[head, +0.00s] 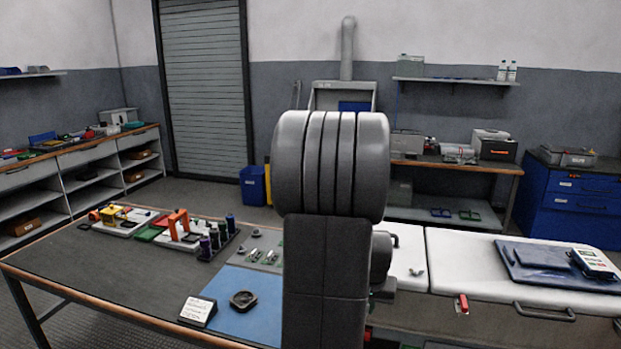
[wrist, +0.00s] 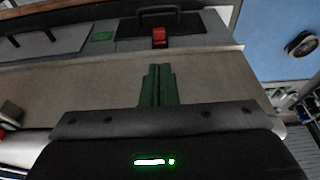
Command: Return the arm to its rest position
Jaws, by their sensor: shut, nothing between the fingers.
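My arm stands upright in the middle of the head view and hides part of the bench and cabinet behind it. My gripper shows in the wrist view (wrist: 158,84), with its two dark green fingers together and nothing between them. Its fingertips point toward a beige cabinet front with a red latch (wrist: 159,38) and a dark handle (wrist: 158,12). I cannot tell how far the fingers are from that front. The gripper itself cannot be made out in the head view.
A workbench (head: 100,260) at left carries tool trays, dark bottles (head: 214,238), a round black part (head: 243,300) and a small sign (head: 197,311). A white-topped cabinet (head: 460,258) at right has a red latch (head: 462,304) and a blue tray (head: 540,264). Floor shows behind the bench.

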